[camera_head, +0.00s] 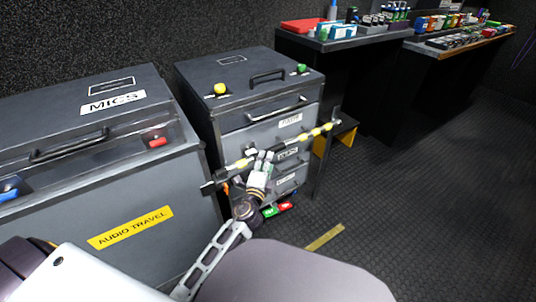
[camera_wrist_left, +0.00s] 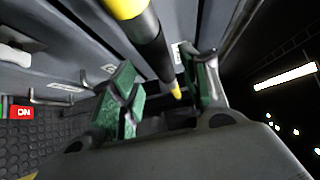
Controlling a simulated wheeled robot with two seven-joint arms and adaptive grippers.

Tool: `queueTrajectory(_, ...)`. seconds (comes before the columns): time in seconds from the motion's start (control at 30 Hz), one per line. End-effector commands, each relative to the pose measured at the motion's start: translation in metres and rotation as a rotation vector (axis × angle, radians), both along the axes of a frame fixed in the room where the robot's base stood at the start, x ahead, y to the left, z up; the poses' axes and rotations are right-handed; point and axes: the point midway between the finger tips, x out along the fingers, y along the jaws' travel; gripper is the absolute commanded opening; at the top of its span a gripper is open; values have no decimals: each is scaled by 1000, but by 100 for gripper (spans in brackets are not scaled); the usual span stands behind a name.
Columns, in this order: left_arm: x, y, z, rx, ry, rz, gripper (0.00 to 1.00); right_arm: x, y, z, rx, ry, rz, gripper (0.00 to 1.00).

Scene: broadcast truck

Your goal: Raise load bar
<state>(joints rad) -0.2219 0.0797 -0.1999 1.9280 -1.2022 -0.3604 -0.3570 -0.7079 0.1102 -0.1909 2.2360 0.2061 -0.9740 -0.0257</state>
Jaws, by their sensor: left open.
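The load bar (camera_head: 300,141) is a black bar with yellow bands. It runs slantwise across the front of the grey drawer cabinet (camera_head: 250,65), its right end by a dark upright post (camera_head: 324,165). My left gripper (camera_head: 263,158) is at the bar's middle and open. In the left wrist view the bar (camera_wrist_left: 152,45) runs lengthwise between the two green-padded fingers (camera_wrist_left: 165,92), with a gap visible beside each. I cannot tell whether either finger touches it. The fingers hide a short part of the bar in the head view. My right gripper is not in view.
A grey case marked MICS (camera_head: 113,102) stands left of the cabinet. Red and green items (camera_head: 278,209) lie low by the cabinet's foot. Laden benches (camera_head: 350,42) line the back. The ribbed floor at right is clear.

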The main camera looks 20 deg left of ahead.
Motion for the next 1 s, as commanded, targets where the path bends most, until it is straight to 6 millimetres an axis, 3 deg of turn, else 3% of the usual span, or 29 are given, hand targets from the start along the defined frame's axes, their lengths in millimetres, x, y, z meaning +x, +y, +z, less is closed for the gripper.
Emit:
queueTrajectory(0.5,39,5,0,0,-1,1,46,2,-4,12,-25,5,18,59)
queueTrajectory(1.0,46,6,0,0,0,0,46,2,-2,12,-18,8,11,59)
